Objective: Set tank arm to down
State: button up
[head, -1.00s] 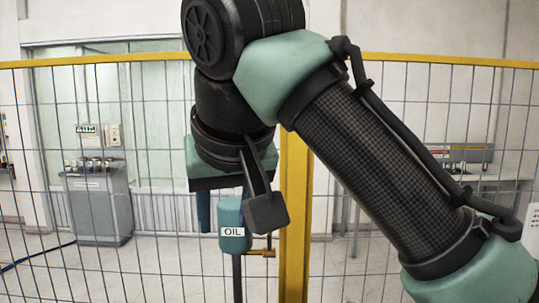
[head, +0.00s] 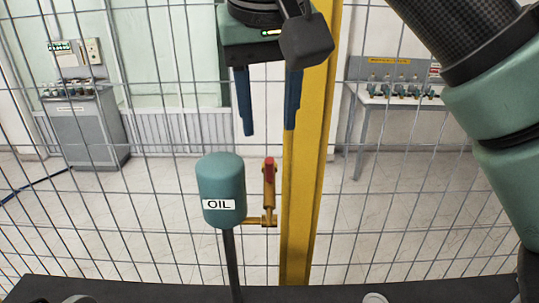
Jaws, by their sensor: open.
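A teal tank labelled OIL (head: 224,188) stands on a dark post left of centre in the head view. A short brass pipe (head: 258,222) runs from its lower right side. The tank arm (head: 269,188), a brass lever with a red tip, points up from that pipe. My gripper (head: 267,115) is open and empty, its two blue fingers pointing down. Its fingertips are above the lever in the picture, one to each side of it. I cannot tell how far apart in depth they are.
A yellow post (head: 308,170) of the wire mesh fence stands just right of the lever. A dark surface (head: 330,291) spans the bottom. A grey cabinet (head: 84,133) and a table (head: 398,102) with small items are in the background.

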aim_at(269, 162)
jog(key=b+x, duration=0.6)
jog(key=x, duration=0.4)
jog(key=shift+f, duration=0.15)
jog(key=shift+w+f+b, duration=0.4)
jog(key=shift+f+b, duration=0.05)
jog(key=shift+f, duration=0.1)
jog(key=shift+c, duration=0.3)
grip_shut()
dwell(0.4)
